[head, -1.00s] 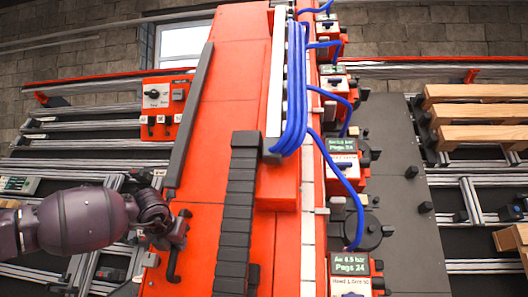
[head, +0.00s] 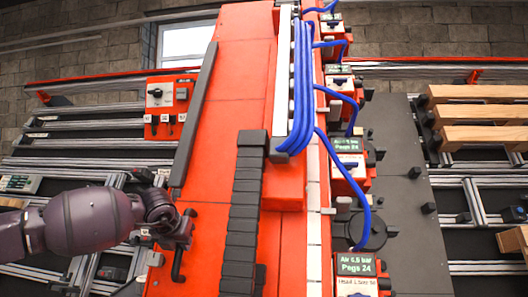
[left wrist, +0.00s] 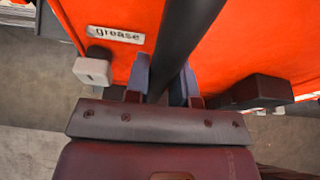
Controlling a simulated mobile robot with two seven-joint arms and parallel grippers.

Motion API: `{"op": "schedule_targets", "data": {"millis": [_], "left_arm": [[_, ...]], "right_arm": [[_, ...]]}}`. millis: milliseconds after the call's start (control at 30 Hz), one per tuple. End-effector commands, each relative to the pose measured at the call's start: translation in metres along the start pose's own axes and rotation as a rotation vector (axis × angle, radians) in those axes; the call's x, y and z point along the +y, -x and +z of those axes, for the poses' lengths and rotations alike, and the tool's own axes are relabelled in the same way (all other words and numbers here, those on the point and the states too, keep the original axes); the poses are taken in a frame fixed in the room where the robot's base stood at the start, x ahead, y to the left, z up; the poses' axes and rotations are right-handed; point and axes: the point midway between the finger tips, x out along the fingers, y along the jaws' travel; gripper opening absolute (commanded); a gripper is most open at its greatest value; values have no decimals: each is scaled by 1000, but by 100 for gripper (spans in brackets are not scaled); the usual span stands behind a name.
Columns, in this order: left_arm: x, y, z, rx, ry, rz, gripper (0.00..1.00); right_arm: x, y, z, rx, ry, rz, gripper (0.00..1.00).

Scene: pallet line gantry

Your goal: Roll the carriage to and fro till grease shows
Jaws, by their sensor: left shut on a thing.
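The carriage (head: 220,130) is a long red body running up the middle of the head view. A dark upright handle (head: 178,268) stands on its lower left side. My left gripper (head: 182,233) is shut around this handle, which shows as a dark bar between the fingers in the left wrist view (left wrist: 180,35). A white label reading "grease" (left wrist: 115,34) is on the red face just left of the bar. A pale block (left wrist: 93,70) sits below the label. I cannot make out any grease. My right gripper is out of view.
A black cable chain (head: 245,205) and blue hoses (head: 300,90) run along the carriage. Several red valve boxes with green displays (head: 357,265) line its right side. A red control box (head: 165,105) stands at left, wooden pallets (head: 480,115) at right.

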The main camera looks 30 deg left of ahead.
Motion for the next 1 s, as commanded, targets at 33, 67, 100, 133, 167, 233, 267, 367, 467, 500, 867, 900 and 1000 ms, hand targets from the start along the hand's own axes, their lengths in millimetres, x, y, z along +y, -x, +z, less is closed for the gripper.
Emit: {"op": "schedule_targets", "data": {"millis": [33, 67, 100, 133, 167, 233, 267, 367, 467, 500, 867, 900, 1000], "left_arm": [[-16, -2, -4, 4, -5, -32, 0], [-17, -2, -4, 4, -4, -33, 0], [-19, -2, -4, 4, -4, -33, 0], [-20, -1, -4, 4, -4, -33, 0], [-21, -1, -4, 4, -4, -33, 0], [-24, -1, -4, 3, -5, -34, 0], [-25, -1, -4, 3, -5, -34, 0], [-29, -1, -4, 3, -5, -34, 0], [-33, -1, -4, 4, -5, -33, 0], [-35, -1, -4, 4, -5, -33, 0], [-45, -1, -3, 4, -5, -22, 0], [-46, -1, -3, 4, -5, -20, 0], [-48, -1, -3, 4, -5, -16, 0]], "right_arm": [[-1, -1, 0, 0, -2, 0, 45], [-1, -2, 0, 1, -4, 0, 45], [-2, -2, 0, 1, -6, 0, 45], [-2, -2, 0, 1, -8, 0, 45], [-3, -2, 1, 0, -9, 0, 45], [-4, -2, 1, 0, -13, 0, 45], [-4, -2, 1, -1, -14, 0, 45], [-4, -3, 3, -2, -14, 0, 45], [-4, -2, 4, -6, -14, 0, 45], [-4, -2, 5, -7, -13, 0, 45], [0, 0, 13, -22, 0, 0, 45], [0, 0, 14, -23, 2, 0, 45], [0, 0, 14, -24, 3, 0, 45]]}}
